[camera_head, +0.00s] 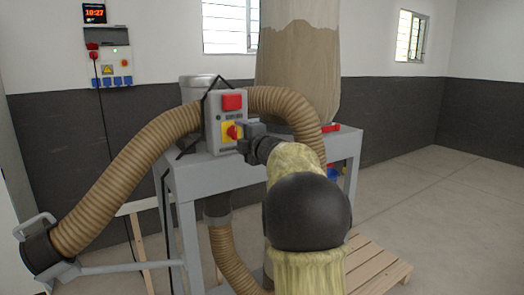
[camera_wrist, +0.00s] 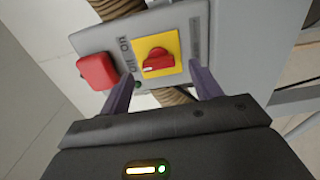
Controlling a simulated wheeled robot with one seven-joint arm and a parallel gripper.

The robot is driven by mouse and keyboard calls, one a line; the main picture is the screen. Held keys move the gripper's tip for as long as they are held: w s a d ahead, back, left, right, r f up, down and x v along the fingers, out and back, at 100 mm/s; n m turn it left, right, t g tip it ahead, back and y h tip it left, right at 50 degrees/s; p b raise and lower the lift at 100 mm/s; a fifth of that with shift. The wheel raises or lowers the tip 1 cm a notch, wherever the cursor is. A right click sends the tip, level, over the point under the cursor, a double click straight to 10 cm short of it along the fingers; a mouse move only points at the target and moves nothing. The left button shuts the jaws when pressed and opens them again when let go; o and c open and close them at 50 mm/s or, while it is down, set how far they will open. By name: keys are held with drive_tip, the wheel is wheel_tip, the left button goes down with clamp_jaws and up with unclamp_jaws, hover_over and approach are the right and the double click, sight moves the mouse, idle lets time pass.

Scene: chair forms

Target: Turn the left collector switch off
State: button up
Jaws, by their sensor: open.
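The collector's grey switch box (camera_head: 214,133) sits at the edge of the grey collector stand. It carries a red rotary knob (camera_wrist: 158,60) on a yellow plate (camera_wrist: 172,41), with a red square button (camera_wrist: 97,71) beside it. In the head view the knob (camera_head: 233,132) is partly covered by my gripper (camera_head: 241,135). In the wrist view my gripper (camera_wrist: 160,71) is open, its two purple fingers on either side of the knob with gaps to it. Whether the fingertips touch the box face cannot be told. A white mark shows at the knob's left end in that view.
A ribbed brown hose (camera_head: 130,165) arches left of the box, and another (camera_head: 290,105) passes behind it. The collector stand (camera_head: 190,180) is below. A wall panel (camera_head: 108,57) with a cable hangs at the left. A wooden pallet (camera_head: 375,265) lies at lower right; floor is free farther right.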

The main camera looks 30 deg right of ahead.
drive_tip(key=s+b, duration=0.2)
drive_tip(key=s, duration=1.3)
drive_tip(key=shift+d+b, duration=0.25)
drive_tip(key=shift+b, duration=0.05)
drive_tip(key=s+a+f+m+g+h+p, duration=0.1)
drive_tip(key=a+f+m+g+p, duration=0.3)
drive_tip(key=f+m, duration=0.4)
drive_tip(key=s+a+f+m+g+h+p, duration=0.1)
drive_tip(key=s+a+f+m+g+h, duration=0.15)
drive_tip(key=a+f+m, duration=0.6)
drive_tip(key=s+a+f+m+g+y+p, duration=0.1)
drive_tip(key=s+a+f+g, duration=0.3)
drive_tip(key=s+f, duration=0.3)
drive_tip(key=s+a+f+m+g+y+p, duration=0.1)
drive_tip(key=s+a+f+g+y+p, duration=0.1)
drive_tip(key=s+a+f+g, duration=0.3)
drive_tip(key=s+f, duration=0.2)
drive_tip(key=s, duration=0.2)
